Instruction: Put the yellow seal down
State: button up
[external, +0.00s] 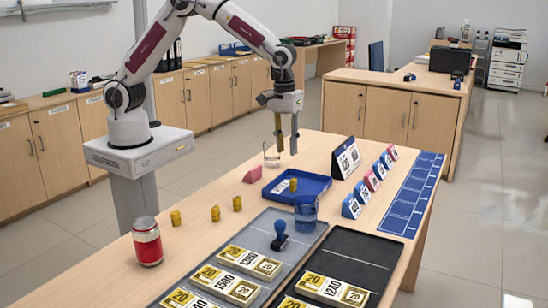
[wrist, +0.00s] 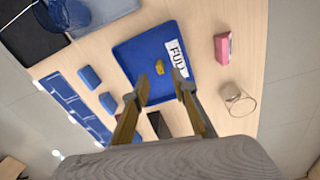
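A yellow seal (external: 293,184) stands in the blue tray (external: 318,187), beside a white label. In the wrist view the seal (wrist: 160,68) shows on the tray floor, beyond the gap between my fingertips. My gripper (external: 286,150) is above the tray, fingers pointing down and apart. In the wrist view my gripper (wrist: 161,85) is open, with nothing between the fingers. More small yellow pieces, a left one (external: 175,217), a middle one (external: 215,213) and a right one (external: 237,203), stand on the counter in front of the tray.
A pink block (external: 253,175) and a clear glass (external: 271,157) stand by the tray's far left. A blue cup (external: 306,214) is at its near edge. A calendar (external: 346,158) and several number cards stand right. A red can (external: 147,242) stands front left.

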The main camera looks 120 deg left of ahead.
jog(key=s+d+r+m+t, duration=0.1)
jog(key=s+d+r+m, duration=0.35)
jog(key=s+r, duration=0.35)
jog(key=s+d+r+m+t, duration=0.2)
jog(key=s+d+r+m, duration=0.3)
jog(key=r, duration=0.5)
jog(key=s+d+m+t, duration=0.1)
jog(key=s+d+m, duration=0.2)
jog(key=s, duration=0.6)
jog(key=s+d+r+m+t, duration=0.1)
jog(key=s+d+m, duration=0.2)
jog(key=s, duration=0.7)
jog(key=shift+m, duration=0.35)
jog(key=shift+o, duration=0.6)
jog(key=shift+d, duration=0.15)
